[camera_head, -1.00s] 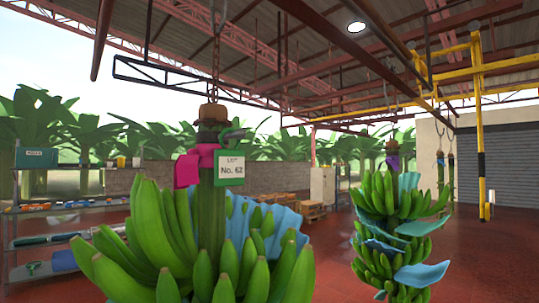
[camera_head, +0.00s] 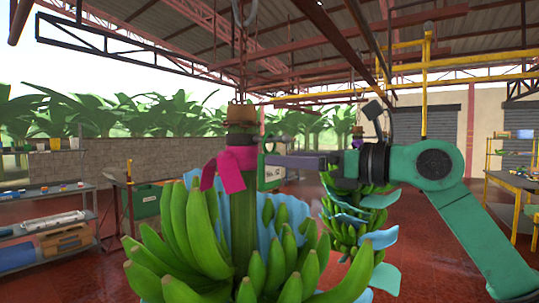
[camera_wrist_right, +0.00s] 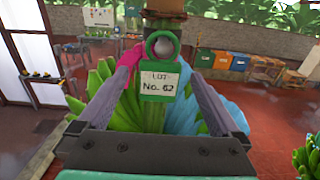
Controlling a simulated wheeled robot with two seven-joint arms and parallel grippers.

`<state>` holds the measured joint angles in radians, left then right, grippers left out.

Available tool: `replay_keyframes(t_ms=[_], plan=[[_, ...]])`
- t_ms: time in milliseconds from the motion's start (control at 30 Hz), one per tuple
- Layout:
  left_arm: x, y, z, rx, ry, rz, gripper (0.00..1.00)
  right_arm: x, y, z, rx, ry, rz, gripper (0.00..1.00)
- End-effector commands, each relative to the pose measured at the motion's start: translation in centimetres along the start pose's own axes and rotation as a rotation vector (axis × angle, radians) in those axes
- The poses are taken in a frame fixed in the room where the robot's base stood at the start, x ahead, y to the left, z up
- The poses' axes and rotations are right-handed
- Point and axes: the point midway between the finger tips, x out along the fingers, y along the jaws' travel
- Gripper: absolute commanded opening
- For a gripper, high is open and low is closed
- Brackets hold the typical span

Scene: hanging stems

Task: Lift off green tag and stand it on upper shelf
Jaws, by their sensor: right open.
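The green-framed tag (camera_head: 271,175) with a white "LOT No. 62" label hangs beside the banana stem at the top of the near bunch (camera_head: 215,245). In the right wrist view the tag (camera_wrist_right: 158,86) faces me, upright, with its green ring at the top. My right gripper (camera_head: 272,160) reaches in from the right at the tag's height. In its wrist view the open fingers (camera_wrist_right: 162,68) lie on either side of the tag; I cannot tell whether they touch it. In the head view the fingers partly cover the tag. My left gripper is not in view.
A pink ribbon (camera_head: 228,166) is tied around the stem next to the tag. A second bunch (camera_head: 345,225) hangs behind my right arm.

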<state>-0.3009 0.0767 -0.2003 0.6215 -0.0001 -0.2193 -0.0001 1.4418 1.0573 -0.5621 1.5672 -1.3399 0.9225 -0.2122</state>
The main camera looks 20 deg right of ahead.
Motion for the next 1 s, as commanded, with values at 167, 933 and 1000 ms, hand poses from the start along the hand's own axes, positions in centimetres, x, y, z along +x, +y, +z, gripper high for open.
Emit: replay_keyframes(t_ms=[167,933,1000], plan=[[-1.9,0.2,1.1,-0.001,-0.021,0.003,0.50,2.8,0.0,0.3,0.003,0.001,0.002,1.00],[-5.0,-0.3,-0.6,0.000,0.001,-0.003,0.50,7.8,-0.2,-0.3,0.004,-0.001,0.000,0.24],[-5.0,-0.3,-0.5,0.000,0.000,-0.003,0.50,7.8,-0.2,-0.3,0.004,-0.001,0.000,0.24]])
